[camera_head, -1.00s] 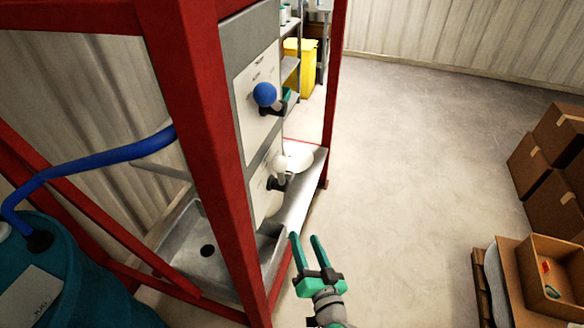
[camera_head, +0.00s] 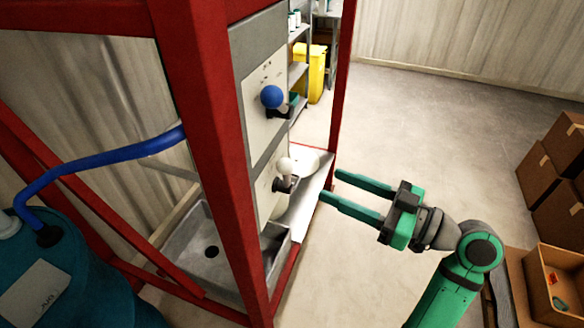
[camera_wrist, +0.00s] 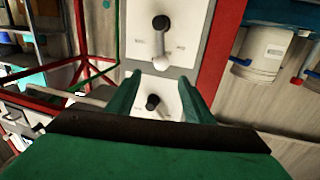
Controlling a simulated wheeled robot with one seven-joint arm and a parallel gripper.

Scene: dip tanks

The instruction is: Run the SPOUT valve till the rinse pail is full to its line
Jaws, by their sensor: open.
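A grey panel in a red frame carries two valves with pale label plates. The upper valve has a blue ball handle (camera_head: 271,96); the lower has a white ball handle (camera_head: 284,165). The lettering is too small to read, so I cannot tell which is SPOUT. In the wrist view, a white lever (camera_wrist: 160,62) lies beyond the fingertips.
A red post (camera_head: 205,150) stands left of the panel. A metal sink (camera_head: 180,250) is below it, and a teal drum (camera_head: 75,285) with a blue hose (camera_head: 100,160) is at left. Cardboard boxes (camera_head: 540,175) are at right. The floor between is clear.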

